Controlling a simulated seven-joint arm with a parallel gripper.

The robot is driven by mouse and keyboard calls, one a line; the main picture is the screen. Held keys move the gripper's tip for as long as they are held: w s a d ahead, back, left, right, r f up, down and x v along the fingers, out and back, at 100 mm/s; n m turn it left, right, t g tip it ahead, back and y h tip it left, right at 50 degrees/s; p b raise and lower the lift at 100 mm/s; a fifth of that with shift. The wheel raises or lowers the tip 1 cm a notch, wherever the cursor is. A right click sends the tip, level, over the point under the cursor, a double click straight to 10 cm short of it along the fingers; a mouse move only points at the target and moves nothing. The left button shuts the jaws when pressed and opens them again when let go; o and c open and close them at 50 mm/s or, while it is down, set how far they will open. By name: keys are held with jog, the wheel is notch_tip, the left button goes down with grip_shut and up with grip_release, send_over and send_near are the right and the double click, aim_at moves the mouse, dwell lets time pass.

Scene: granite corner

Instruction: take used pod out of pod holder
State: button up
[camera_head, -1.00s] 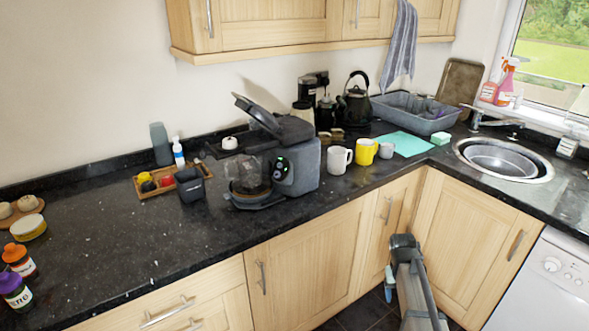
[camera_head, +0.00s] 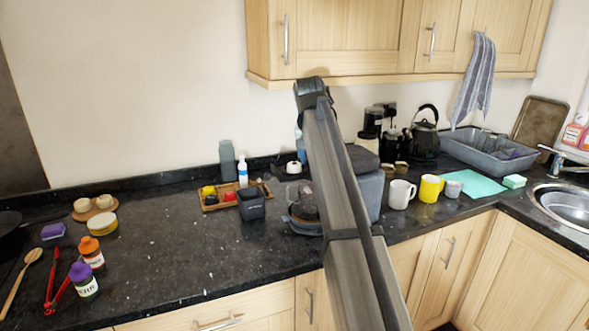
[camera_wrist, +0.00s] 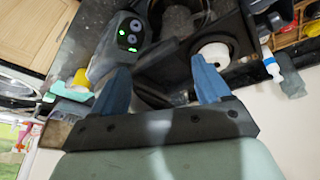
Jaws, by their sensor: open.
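The coffee machine (camera_head: 369,195) stands on the counter, largely hidden behind my arm in the head view. In the wrist view its lit green buttons (camera_wrist: 130,38) show at the upper left. A white round item (camera_wrist: 215,52) with dark material around it lies close to my right-hand finger; it also shows in the head view (camera_head: 293,167) near the wall. I cannot tell whether it is the pod holder or pod. My gripper (camera_wrist: 160,66) is open, its blue fingers apart above the machine area, with nothing seen held. In the head view the gripper is hidden.
Left of the machine are a dark bin (camera_head: 251,205), a wooden tray (camera_head: 211,207) with small coloured items, and a white bottle (camera_head: 243,171). Right are a white mug (camera_head: 400,194) and yellow mug (camera_head: 430,188). Cabinets (camera_head: 350,40) hang above.

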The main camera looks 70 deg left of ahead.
send_near(294, 164)
jog(key=f, duration=0.1)
jog(key=w+a+f, duration=0.1)
jog(key=f, duration=0.1)
jog(key=shift+w+a+f+y, duration=0.1)
jog(key=shift+w+y, duration=0.05)
jog(key=shift+y, duration=0.25)
jog(key=shift+d+x, duration=0.2)
jog(key=shift+x, duration=2.25)
jog(key=shift+f, duration=0.1)
jog(key=c, duration=1.1)
